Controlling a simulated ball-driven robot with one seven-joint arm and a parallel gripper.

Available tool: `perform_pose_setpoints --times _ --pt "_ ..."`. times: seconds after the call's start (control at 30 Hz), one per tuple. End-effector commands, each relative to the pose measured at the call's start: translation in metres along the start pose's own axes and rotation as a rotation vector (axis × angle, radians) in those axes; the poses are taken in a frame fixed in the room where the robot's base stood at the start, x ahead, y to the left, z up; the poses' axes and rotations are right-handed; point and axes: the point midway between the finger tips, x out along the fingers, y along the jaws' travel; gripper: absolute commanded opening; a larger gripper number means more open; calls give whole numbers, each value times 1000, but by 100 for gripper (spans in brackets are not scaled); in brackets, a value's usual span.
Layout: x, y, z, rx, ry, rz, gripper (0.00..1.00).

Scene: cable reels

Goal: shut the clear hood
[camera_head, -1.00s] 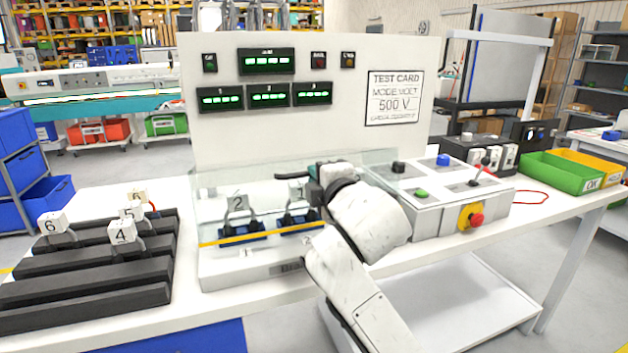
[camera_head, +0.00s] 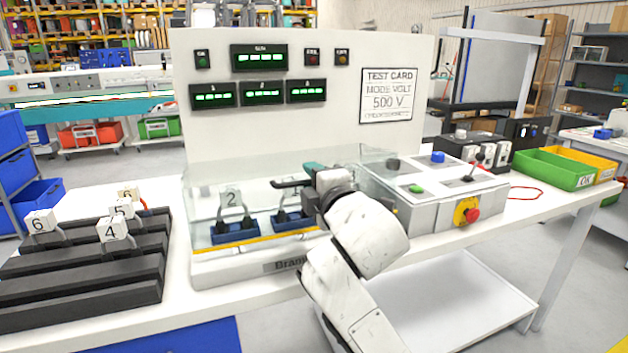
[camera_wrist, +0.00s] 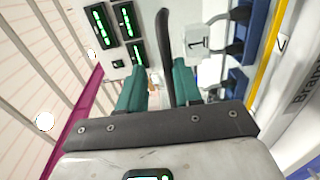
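The clear hood (camera_head: 218,190) is a see-through cover on the tester's base at the centre of the head view. Its see-through walls make its exact tilt hard to judge. A black bar (camera_head: 288,184), apparently its handle, stands at the front of it. My gripper (camera_head: 310,178) is at the right end of this bar. In the wrist view my teal fingers (camera_wrist: 160,88) are apart, with the black bar (camera_wrist: 165,45) rising between them, nearer the right finger. A gap shows beside the left finger. Reel 2 (camera_head: 231,198) and reel 1 (camera_wrist: 197,43) sit in blue holders behind the clear panel.
A yellow strip (camera_head: 262,246) runs along the tester's front. The control box (camera_head: 432,201) with buttons and a red knob stands close right of my arm. Black racks (camera_head: 80,285) with numbered reels stand at the left. Green (camera_head: 555,172) and yellow trays are at the far right.

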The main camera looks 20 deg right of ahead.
Motion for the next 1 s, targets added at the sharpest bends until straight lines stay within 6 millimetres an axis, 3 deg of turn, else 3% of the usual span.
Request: perform_pose_setpoints --times 0.37,0.8,1.0 --pt "-5 1 0 0 -1 2 38" --pt "-80 0 0 2 0 1 38" --pt "-103 0 0 1 0 1 38"
